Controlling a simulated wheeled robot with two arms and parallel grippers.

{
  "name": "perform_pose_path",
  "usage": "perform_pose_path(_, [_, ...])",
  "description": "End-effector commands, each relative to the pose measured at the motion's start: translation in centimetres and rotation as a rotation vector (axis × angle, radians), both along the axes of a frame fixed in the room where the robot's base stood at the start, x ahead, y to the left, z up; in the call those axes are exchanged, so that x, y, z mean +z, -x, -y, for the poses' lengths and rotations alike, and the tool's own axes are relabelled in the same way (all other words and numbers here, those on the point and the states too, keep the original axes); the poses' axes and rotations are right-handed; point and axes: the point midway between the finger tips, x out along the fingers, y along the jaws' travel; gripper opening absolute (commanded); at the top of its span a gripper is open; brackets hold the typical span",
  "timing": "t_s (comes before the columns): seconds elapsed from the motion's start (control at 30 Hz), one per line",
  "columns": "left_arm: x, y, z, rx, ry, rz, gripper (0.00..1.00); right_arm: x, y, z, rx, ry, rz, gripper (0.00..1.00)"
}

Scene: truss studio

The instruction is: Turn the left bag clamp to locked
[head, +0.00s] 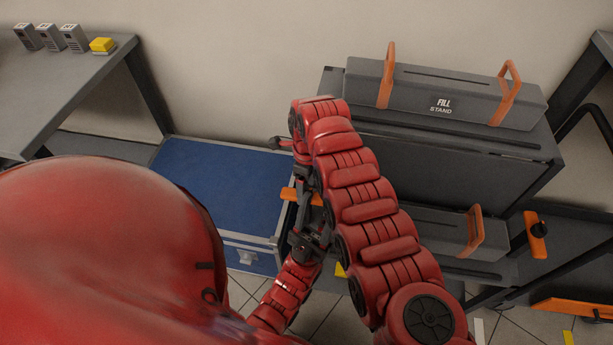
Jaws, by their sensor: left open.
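The left bag clamp looks to be the short orange bar (290,195) at the left end of the fill stand (440,95). Only its left part and a sliver show beside my red arm, so its angle is hard to tell. My left gripper (309,232) is dark and open, just below and right of the bar; whether it touches the bar is hidden. A matching orange clamp (536,238) with a black knob sits at the right side of the stand. My right gripper is not seen.
A blue-topped case (220,185) stands left of the clamp on the tiled floor. A grey table (60,90) at far left holds small grey devices and a yellow block (102,44). A grey trough (440,232) with an orange handle lies below the stand.

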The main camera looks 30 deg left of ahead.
Motion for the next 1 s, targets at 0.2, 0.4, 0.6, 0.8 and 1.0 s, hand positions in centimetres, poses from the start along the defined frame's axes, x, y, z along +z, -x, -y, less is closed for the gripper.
perform_pose_path(0.2, [0.7, 0.0, 0.0, 0.0, 0.0, 0.0, 0.49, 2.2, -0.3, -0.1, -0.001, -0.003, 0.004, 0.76])
perform_pose_path(0.4, [0.8, 0.0, 0.0, 0.0, 0.0, 0.0, 0.49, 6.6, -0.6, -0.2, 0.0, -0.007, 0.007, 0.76])
perform_pose_path(0.6, [0.7, 0.0, 0.0, 0.0, 0.0, 0.0, 0.49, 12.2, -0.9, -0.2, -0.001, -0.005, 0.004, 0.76])
perform_pose_path(0.8, [2.7, 0.0, 0.0, 0.0, 0.0, -0.001, 0.49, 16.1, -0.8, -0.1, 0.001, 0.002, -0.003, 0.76])
perform_pose_path(1.0, [5.0, 0.0, 0.0, 0.0, 0.0, 0.0, 0.49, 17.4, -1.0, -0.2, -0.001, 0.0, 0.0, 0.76])
